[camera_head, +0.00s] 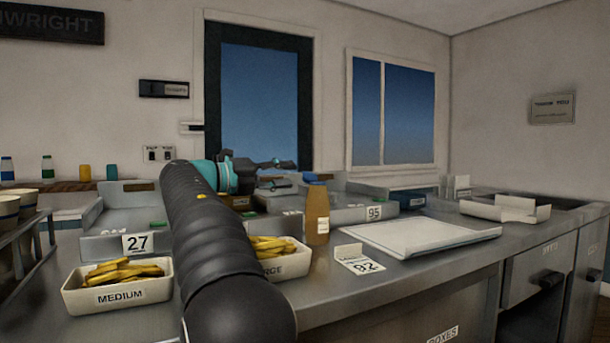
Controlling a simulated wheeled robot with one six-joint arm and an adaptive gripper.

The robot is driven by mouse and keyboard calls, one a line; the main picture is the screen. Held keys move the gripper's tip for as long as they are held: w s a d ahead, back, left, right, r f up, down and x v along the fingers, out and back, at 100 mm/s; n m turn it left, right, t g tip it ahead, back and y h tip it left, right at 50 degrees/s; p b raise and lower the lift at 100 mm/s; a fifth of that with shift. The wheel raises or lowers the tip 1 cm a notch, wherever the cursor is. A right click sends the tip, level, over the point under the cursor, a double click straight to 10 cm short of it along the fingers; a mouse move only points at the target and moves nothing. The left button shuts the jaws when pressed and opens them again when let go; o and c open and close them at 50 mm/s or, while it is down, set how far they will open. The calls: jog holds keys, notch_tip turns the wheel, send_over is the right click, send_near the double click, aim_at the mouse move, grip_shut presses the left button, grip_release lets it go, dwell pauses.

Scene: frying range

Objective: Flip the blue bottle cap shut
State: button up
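An amber bottle (317,212) with a pale label stands upright on the steel counter, right of my arm. A small blue cap (311,177) shows at its top; it seems to stick up to the left, but it is too small to tell its exact state. My gripper (285,164) is dark and small in view, at the end of my arm. It appears left of and slightly above the cap, apart from it in the picture. Its depth relative to the bottle and the opening of its fingers cannot be made out.
A fries tray marked MEDIUM (118,296) stands front left, and another fries tray (290,262) sits partly behind my arm. Several bottles (47,168) stand on the back-left shelf.

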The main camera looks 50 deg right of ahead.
aim_at(306, 174)
jog(key=x, duration=0.6)
jog(key=shift+s, duration=0.1)
grip_shut()
